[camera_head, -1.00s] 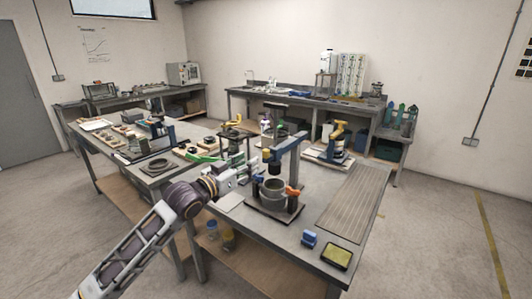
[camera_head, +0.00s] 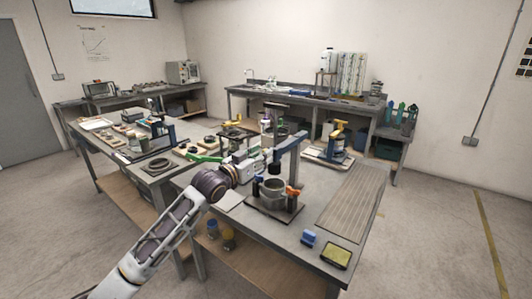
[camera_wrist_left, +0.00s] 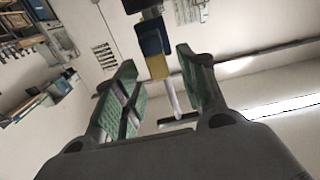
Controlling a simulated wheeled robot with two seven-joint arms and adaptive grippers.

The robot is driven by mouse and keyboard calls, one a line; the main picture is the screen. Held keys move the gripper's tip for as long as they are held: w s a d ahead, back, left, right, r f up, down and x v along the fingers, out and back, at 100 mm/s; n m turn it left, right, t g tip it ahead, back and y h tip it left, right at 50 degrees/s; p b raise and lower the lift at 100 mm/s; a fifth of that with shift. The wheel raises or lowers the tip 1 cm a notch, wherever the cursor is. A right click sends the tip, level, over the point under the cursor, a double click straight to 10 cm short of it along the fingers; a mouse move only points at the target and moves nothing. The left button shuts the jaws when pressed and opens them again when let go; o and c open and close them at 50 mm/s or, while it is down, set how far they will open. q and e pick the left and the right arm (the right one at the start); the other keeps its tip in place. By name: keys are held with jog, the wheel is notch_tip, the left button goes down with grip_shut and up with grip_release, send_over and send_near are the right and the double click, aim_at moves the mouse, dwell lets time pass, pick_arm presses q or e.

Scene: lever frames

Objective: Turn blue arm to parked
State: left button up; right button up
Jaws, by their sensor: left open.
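A blue-grey post with a top arm (camera_head: 297,158) rises from the fixture on the near bench, and a dark head (camera_head: 274,168) hangs from it above a grey ring-shaped cup (camera_head: 273,187). My left gripper (camera_head: 261,154) is beside this arm in the head view, partly merged with it. In the left wrist view my left gripper (camera_wrist_left: 160,98) is open. A blue and yellow piece (camera_wrist_left: 154,52) with a pale rod and a dark crossbar (camera_wrist_left: 178,124) shows between and beyond its fingers. I cannot tell whether they touch. My right gripper is not in view.
An orange clamp (camera_head: 293,191) sits on the fixture's right side. A blue block (camera_head: 308,237) and a yellow-topped tray (camera_head: 336,256) lie near the bench's front. A yellow-handled device (camera_head: 337,138) stands behind. The ribbed mat (camera_head: 349,205) at the right is clear.

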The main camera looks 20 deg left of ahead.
pick_arm(q)
jog(key=shift+x, duration=1.6)
grip_shut()
